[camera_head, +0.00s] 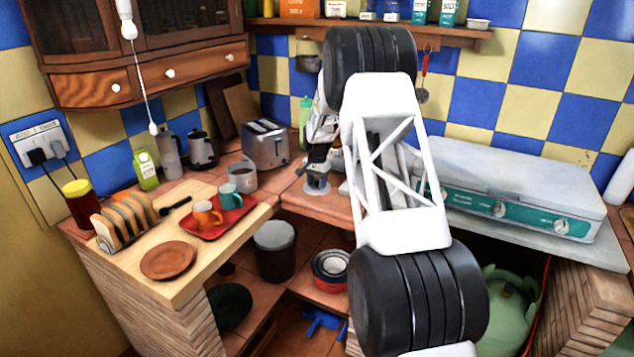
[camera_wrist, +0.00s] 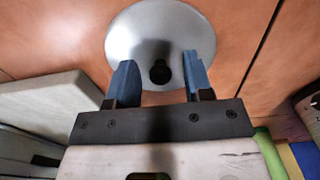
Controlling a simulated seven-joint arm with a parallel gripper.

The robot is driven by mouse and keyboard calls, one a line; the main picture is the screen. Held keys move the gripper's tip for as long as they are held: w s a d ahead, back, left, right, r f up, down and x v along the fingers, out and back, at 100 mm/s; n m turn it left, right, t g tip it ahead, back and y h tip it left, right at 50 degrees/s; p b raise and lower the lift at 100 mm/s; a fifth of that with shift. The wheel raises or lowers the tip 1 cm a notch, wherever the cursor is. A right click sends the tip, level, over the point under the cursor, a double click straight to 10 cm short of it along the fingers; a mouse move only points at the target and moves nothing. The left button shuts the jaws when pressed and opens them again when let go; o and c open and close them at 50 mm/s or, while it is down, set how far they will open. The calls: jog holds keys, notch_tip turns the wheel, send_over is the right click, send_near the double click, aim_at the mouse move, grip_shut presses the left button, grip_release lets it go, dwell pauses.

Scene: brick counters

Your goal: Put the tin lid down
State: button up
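The tin lid (camera_wrist: 130,45) is a round grey disc with a dark knob (camera_wrist: 160,72) at its middle. In the wrist view it lies on the terracotta-coloured tiled counter. My gripper (camera_wrist: 159,60) is open, with its two blue fingers apart on either side of the knob and a visible gap on each side. In the head view my gripper (camera_head: 318,165) is low over the counter, and the lid (camera_head: 316,188) shows as a small grey disc under it. Whether the fingertips touch the lid is not clear.
A toaster (camera_head: 266,145) and a grey mug (camera_head: 242,177) stand left of my gripper. A wooden board (camera_head: 205,262) bears a red tray (camera_head: 236,221) with two cups. A grey and teal stove (camera_head: 520,190) is at right. A dark bin (camera_head: 275,252) stands below.

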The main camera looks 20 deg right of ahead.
aim_at(317, 181)
jog(key=shift+r, duration=0.2)
notch_tip(317, 181, up, 12)
dwell(0.8)
dwell(0.3)
dwell(0.3)
jog(key=s+a+r+n, duration=0.25)
jog(key=s+r, duration=0.35)
jog(key=s, duration=0.5)
jog(key=s+a+r+n+t, duration=0.1)
jog(key=s+a+r, duration=0.3)
jog(key=s+r, duration=0.55)
jog(key=s+a+r+n, duration=0.1)
jog(key=s+a+r, duration=0.25)
jog(key=s, duration=1.05)
jog(key=s+a+f+n, duration=0.2)
jog(key=s, duration=1.5)
jog(key=s+a+f+n+t, duration=0.1)
jog(key=s+a+f+n, duration=0.1)
jog(key=s, duration=1.5)
jog(key=shift+a+f+t, duration=0.3)
jog(key=shift+a+f, duration=0.1)
jog(key=shift+f, duration=0.4)
